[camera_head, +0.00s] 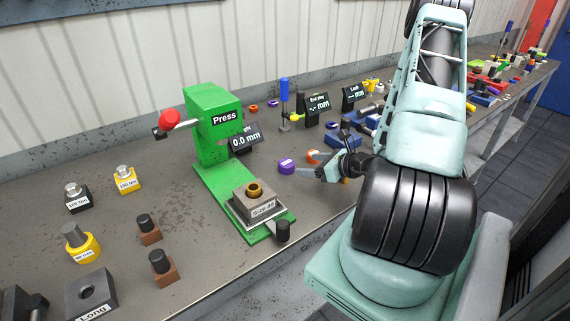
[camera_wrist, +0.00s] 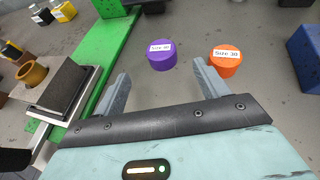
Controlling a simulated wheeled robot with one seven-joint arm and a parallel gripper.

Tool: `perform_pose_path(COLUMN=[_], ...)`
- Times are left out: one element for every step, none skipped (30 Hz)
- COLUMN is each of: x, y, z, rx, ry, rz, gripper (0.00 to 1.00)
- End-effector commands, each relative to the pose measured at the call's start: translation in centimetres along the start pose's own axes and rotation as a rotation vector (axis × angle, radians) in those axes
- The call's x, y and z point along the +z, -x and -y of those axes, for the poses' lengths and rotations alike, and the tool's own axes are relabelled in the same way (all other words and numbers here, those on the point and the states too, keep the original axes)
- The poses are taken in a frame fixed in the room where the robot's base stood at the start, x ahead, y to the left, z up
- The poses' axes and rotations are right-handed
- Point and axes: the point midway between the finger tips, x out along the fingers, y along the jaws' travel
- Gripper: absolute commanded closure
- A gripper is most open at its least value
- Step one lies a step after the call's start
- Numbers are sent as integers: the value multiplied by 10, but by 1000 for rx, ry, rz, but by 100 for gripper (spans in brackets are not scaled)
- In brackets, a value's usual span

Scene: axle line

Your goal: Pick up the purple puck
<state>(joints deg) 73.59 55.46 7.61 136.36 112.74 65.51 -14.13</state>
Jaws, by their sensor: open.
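The purple puck (camera_head: 286,166) lies flat on the bench, right of the green press.
An orange puck (camera_wrist: 225,60) stands just right of the purple one, near my right finger in the wrist view. The green press (camera_head: 212,130) with its grey block (camera_head: 262,212) stands to the left. A blue block (camera_wrist: 304,58) is at the right edge.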

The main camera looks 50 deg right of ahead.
Motion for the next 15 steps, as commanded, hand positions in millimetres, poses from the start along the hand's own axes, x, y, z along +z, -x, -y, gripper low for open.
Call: perform_pose_path(x=[3,3,2,2,2,2,2,1,1,1,0,0,0,0,0], y=[-10,-16,-24,-29,-34,-39,-42,-45,-48,-50,-51,-53,-54,-57,-60], z=[-2,-1,-2,-2,-2,-1,-1,-1,-1,-1,-1,0,0,0,-1], rx=[6,5,5,4,5,3,3,4,3,3,2,1,1,2,3], ry=[-1,0,0,0,0,0,0,0,0,1,1,1,1,1,0], rz=[0,0,0,-1,-1,0,0,0,0,0,0,0,0,0,-1], gripper=[27,27,27,27,27,27,27,27,27,27,27,27,27,27,27])
